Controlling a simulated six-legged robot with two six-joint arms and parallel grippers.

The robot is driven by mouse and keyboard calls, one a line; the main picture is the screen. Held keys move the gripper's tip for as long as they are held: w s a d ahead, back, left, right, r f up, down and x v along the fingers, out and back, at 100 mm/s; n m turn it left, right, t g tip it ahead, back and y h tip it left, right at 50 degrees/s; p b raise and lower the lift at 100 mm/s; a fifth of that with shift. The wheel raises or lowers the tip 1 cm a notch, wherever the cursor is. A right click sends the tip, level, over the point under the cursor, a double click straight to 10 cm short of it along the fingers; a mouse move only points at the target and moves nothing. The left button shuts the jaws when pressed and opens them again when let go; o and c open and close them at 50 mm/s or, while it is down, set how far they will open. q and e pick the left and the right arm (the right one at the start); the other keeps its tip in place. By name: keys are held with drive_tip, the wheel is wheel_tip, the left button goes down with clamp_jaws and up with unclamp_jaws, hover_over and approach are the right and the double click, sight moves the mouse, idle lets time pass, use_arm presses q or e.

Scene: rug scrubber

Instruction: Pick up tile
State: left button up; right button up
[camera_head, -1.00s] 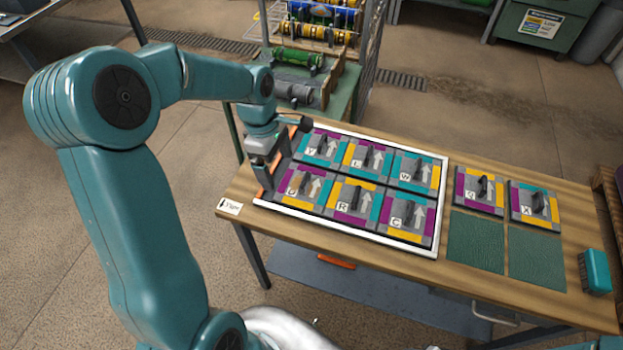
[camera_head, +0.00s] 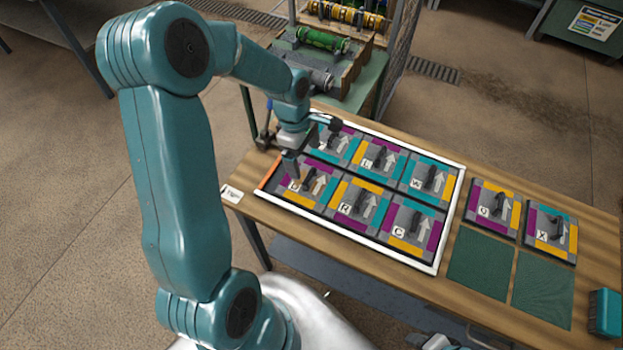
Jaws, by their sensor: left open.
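A white-framed tray (camera_head: 437,267) on the wooden table holds two rows of patterned tiles, each with a dark handle, an arrow and a letter. The front row has a left tile (camera_head: 318,198), tile R (camera_head: 340,208) and tile C (camera_head: 400,243). The back row has a left tile (camera_head: 345,150), tile L (camera_head: 362,165) and a right tile (camera_head: 445,188). Tile Q (camera_head: 510,213) and tile X (camera_head: 565,248) lie right of the tray. My left gripper (camera_head: 282,160) is open and appears empty at the tray's left end, by the front-left tile. Its fingers partly hide that area.
Two bare green mats (camera_head: 481,262) lie in front of tiles Q and X. A teal block (camera_head: 606,312) sits at the table's right end. A rack with rollers (camera_head: 325,40) stands behind the table.

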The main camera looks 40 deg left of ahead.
sight(309, 176)
use_arm(q)
wheel_tip(309, 176, down, 4)
drive_tip(key=shift+w+r, duration=0.15)
drive_tip(key=shift+r, duration=0.05)
drive_tip(key=shift+s+d+f, duration=0.3)
drive_tip(key=shift+f, duration=0.05)
drive_tip(key=f+p, duration=0.1)
drive_tip(key=f, duration=0.1)
drive_tip(key=w+f, duration=0.1)
drive_tip(key=f, duration=0.1)
drive_tip(key=shift+w+f+p, duration=0.15)
drive_tip(key=shift+f+p, duration=0.25)
drive_tip(key=shift+d+f, duration=0.15)
drive_tip(key=shift+s, duration=0.2)
drive_tip(key=shift+w, duration=0.2)
drive_tip(key=c, duration=1.3)
drive_tip(key=shift+s, duration=0.15)
drive_tip(key=shift+c, duration=0.2)
